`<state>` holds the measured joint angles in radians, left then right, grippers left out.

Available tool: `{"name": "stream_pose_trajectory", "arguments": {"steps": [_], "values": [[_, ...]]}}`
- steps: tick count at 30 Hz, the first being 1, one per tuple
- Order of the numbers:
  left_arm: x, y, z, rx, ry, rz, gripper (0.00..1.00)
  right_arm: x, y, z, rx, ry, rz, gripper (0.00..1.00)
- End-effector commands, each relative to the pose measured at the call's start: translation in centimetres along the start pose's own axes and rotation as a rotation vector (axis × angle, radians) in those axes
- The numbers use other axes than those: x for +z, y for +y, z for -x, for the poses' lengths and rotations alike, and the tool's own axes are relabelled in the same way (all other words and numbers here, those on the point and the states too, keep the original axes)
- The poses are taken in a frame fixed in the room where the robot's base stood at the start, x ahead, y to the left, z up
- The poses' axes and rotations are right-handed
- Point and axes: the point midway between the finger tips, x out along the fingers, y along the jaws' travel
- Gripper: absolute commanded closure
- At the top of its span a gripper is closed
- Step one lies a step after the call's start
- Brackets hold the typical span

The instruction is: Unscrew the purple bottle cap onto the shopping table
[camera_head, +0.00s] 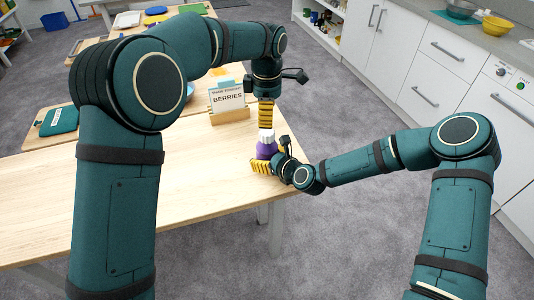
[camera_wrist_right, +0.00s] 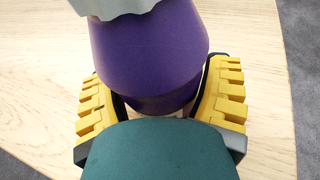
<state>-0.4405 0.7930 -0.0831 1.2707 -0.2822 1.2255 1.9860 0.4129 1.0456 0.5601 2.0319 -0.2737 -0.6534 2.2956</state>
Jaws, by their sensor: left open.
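The purple bottle (camera_head: 267,150) stands upright near the right edge of the shopping table (camera_head: 200,183). Its whitish cap (camera_head: 266,135) is on top; its scalloped lower edge shows in the right wrist view (camera_wrist_right: 120,8). My left gripper (camera_head: 266,122) points down from above with open yellow fingers, right at the cap's top; I cannot tell whether they reach around it. My right gripper (camera_head: 262,167) is low at the bottle. In the right wrist view its yellow fingers (camera_wrist_right: 160,100) press on both sides of the purple body. The bottle's lower front is partly hidden by my gripper.
A "BERRIES" sign in a wooden holder (camera_head: 230,116) stands behind and left of the bottle. A tray with a teal item (camera_head: 58,121) lies at the table's left. White cabinets (camera_head: 420,60) line the right. The table's front is bare.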

Motion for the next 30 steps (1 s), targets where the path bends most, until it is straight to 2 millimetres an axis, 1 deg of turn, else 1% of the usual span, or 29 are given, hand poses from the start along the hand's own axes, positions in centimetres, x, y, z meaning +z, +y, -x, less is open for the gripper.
{"name": "stream_pose_trajectory", "arguments": {"steps": [1, 2, 3, 4, 7, 8, 13, 17, 30], "values": [[0.0, 0.0, 0.0, 0.0, 0.0, 0.0, 0.29, 0.0, 0.0, 0.01, 0.0, 0.0, 0.0, 0.46], [0.0, 0.0, 0.0, 0.0, 0.0, 0.0, 0.29, 0.01, 0.0, 0.01, 0.0, 0.0, 0.0, 0.56], [0.0, 0.0, 0.0, 0.0, 0.0, 0.0, 0.29, 0.01, 0.0, 0.01, 0.0, 0.0, 0.0, 0.7], [0.0, 0.0, 0.0, 0.0, 0.0, 0.0, 0.29, 0.01, 0.0, 0.02, 0.0, 0.0, 0.0, 0.76], [0.0, 0.0, 0.0, 0.0, 0.0, 0.0, 0.29, 0.01, 0.0, 0.02, 0.0, 0.0, 0.0, 0.76], [0.0, 0.0, 0.0, 0.0, 0.0, 0.0, 0.29, 0.01, 0.0, 0.02, 0.0, 0.0, 0.0, 1.0], [-0.01, 0.0, 0.0, 0.0, 0.0, -0.056, 0.29, 0.01, -0.01, 0.02, 0.0, 0.0, 0.0, 1.0], [-0.01, 0.0, -0.01, 0.0, 0.0, -0.205, 0.29, 0.01, -0.01, 0.02, 0.0, 0.0, 0.0, 1.0], [0.0, 0.0, -0.01, -0.001, -0.002, -0.997, 0.29, 0.02, -0.01, 0.02, 0.0, 0.0, 0.0, 1.0]]}}
